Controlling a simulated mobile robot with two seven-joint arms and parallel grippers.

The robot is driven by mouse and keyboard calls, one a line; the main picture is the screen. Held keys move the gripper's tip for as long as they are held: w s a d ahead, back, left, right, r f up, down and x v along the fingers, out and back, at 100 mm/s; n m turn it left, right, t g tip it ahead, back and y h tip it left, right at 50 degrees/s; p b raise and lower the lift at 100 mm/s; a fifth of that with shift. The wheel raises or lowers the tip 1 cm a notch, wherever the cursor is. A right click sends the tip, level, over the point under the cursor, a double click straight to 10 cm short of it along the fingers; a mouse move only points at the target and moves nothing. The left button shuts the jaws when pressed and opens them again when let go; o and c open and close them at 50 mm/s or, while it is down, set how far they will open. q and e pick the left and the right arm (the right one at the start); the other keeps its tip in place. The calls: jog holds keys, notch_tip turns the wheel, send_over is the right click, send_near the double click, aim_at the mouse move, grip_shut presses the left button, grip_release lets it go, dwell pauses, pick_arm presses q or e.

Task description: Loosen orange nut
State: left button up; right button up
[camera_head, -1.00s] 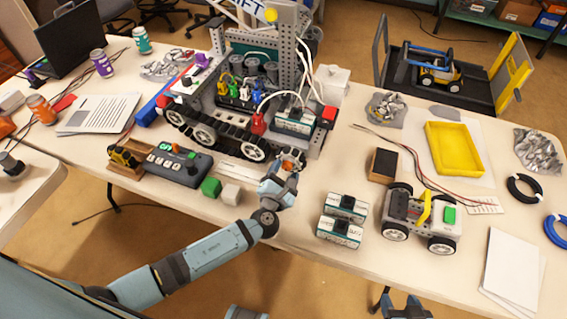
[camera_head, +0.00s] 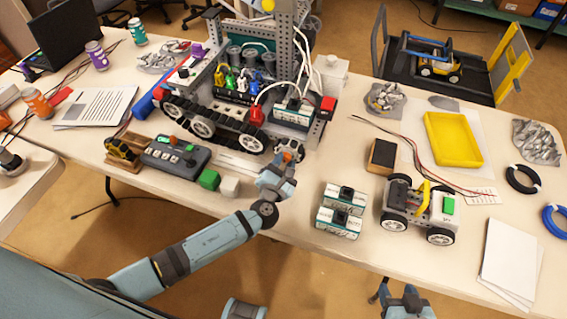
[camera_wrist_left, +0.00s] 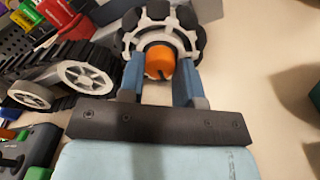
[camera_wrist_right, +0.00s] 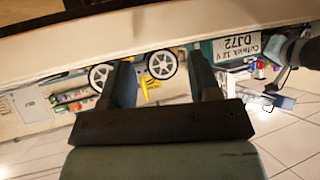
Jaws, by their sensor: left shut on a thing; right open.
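The orange nut (camera_wrist_left: 160,62) sits at the centre of a wheel with a pale hub and black rollers (camera_wrist_left: 155,28), seen in the left wrist view. My left gripper (camera_wrist_left: 160,72) is shut on the nut, with a blue finger on each side of it. In the head view my left gripper (camera_head: 283,163) is at the front right corner of the tracked robot (camera_head: 225,120), where the nut is mostly hidden. My right gripper (camera_head: 408,300) is open and empty at the bottom of the head view, in front of the table; its fingers (camera_wrist_right: 160,85) are spread in the right wrist view.
Two battery packs (camera_head: 341,210) and a small white wheeled car (camera_head: 419,210) stand right of my left gripper. A yellow tray (camera_head: 453,139) is further back.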

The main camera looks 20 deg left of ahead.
pick_arm(q)
jog(key=n+b, duration=0.1)
jog(key=n, duration=0.2)
jog(key=shift+f+n+b, duration=0.1)
jog(key=shift+n+b, duration=0.2)
jog(key=n+b, duration=0.2)
jog(key=n, duration=0.2)
jog(key=n+b, duration=0.1)
jog(key=n, duration=0.2)
jog(key=shift+a, duration=0.1)
jog(key=shift+n+b, duration=0.7)
jog(key=shift+n, duration=0.2)
jog(key=n+b, duration=0.1)
jog(key=n, duration=0.2)
jog(key=shift+h+b, duration=0.3)
jog(key=shift+n+b, duration=0.35)
jog(key=shift+n, duration=1.35)
pick_arm(e)
jog(key=shift+w+a+f, duration=0.15)
jog(key=shift+f, duration=0.55)
jog(key=shift+w+a+f, duration=0.1)
jog(key=shift+f, duration=0.55)
jog(key=shift+w+a+f, duration=0.15)
jog(key=shift+f, duration=0.55)
pick_arm(q)
jog(key=shift+r, duration=0.2)
pick_arm(e)
jog(key=shift+f, duration=0.15)
